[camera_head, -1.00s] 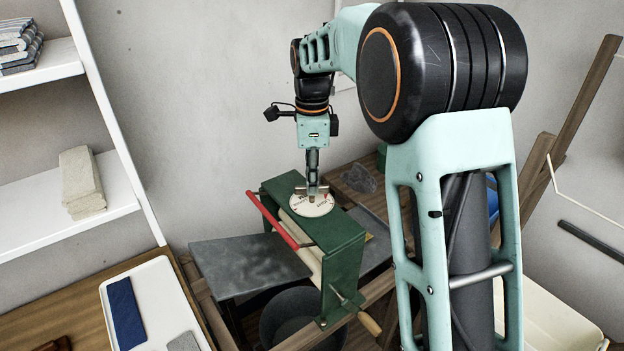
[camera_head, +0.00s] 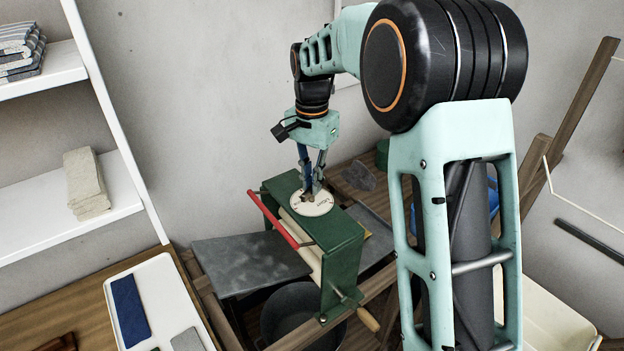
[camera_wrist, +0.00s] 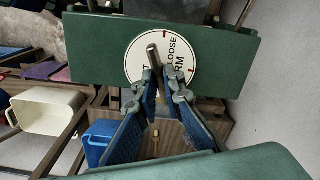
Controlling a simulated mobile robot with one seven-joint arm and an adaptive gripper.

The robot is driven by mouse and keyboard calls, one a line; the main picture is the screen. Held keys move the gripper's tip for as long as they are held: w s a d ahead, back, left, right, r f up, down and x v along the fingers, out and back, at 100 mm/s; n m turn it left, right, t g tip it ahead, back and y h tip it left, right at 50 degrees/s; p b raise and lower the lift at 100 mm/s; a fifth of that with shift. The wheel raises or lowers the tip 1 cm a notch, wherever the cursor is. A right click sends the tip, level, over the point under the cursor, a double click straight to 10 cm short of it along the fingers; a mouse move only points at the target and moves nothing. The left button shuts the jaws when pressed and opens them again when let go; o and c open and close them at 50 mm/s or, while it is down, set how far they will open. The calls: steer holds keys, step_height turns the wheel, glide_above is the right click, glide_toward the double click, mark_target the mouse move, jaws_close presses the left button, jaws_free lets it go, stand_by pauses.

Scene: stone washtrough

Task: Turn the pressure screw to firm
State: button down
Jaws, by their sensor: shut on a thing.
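The wringer has a green frame (camera_head: 343,248), which also shows in the wrist view (camera_wrist: 90,45). A round white dial (camera_head: 325,208) lies on its top. In the wrist view the dial (camera_wrist: 137,62) reads LOOSE at upper right, and FIRM is partly hidden at right. The pressure screw's grey metal bar handle (camera_wrist: 151,50) stands over the dial's middle, its visible end pointing toward the picture's top. My gripper (camera_head: 311,190) reaches down from above, shut on this handle. Both blue-padded fingers (camera_wrist: 158,82) show in the wrist view and hide part of the dial.
A red bar (camera_head: 275,221) runs along the wringer's left side. Its crank handle (camera_head: 367,318) sticks out at lower right. A dark tub (camera_head: 290,312) stands below. A white tray (camera_head: 170,290) with cloths lies at lower left, and white shelves (camera_head: 70,229) stand at left.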

steer(key=n+p, duration=0.1)
steer(key=n, duration=0.6)
steer(key=shift+r, duration=0.1)
steer(key=n, duration=0.6)
steer(key=shift+p, duration=0.3)
steer(key=shift+n, duration=0.4)
steer(key=c, duration=2)
jaws_free()
steer(key=shift+c, duration=0.2)
step_height(320, 180, up, 12)
